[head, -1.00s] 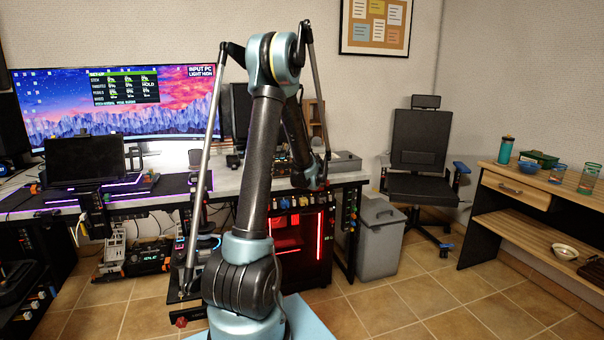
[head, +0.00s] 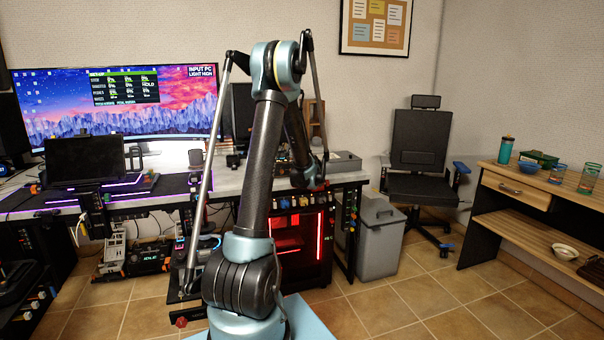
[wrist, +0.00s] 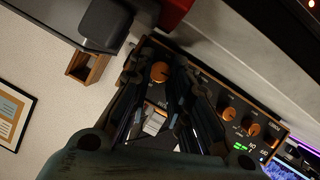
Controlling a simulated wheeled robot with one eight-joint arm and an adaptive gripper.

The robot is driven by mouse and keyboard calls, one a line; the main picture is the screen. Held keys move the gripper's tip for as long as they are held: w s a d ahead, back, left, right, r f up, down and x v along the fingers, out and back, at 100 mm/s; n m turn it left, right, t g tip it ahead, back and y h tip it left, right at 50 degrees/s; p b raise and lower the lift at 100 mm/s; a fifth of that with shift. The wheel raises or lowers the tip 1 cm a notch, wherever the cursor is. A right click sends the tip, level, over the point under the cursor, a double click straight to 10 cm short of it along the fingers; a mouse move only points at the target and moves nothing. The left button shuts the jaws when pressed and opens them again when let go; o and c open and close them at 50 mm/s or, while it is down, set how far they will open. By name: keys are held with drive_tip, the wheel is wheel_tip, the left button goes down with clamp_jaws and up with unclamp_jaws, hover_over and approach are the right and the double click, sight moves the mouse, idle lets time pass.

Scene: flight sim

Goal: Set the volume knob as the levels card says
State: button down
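In the wrist view a black panel with an orange edge (wrist: 210,92) lies tilted across the picture. It carries a large orange knob (wrist: 159,72) and smaller orange knobs (wrist: 229,113) (wrist: 254,129) farther right. I cannot read which is the volume knob. My gripper (wrist: 165,66) is open, its two dark fingers spread on either side of the large knob in the picture; I cannot tell whether they touch it. A small white card (wrist: 154,122) shows between the fingers, its print unreadable; I cannot tell if it is the levels card.
A desk (head: 345,177) with a wide monitor (head: 115,100) stands ahead. A grey bin (head: 380,235), an office chair (head: 420,160) and a wooden side table (head: 530,190) are to the right. A red object (wrist: 174,14) and a wooden box (wrist: 88,66) lie near the panel.

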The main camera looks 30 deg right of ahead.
drive_tip(key=shift+m+y, duration=0.3)
drive_tip(key=shift+d+m+t+y, duration=0.15)
drive_tip(key=shift+m+y, duration=0.45)
drive_tip(key=shift+m, duration=0.3)
drive_tip(key=shift+d+m+t+y, duration=0.15)
drive_tip(key=shift+m+y, duration=0.45)
drive_tip(key=shift+m, duration=0.3)
drive_tip(key=shift+s, duration=0.1)
drive_tip(key=c, duration=1.4)
unclamp_jaws()
drive_tip(key=shift+c, duration=0.2)
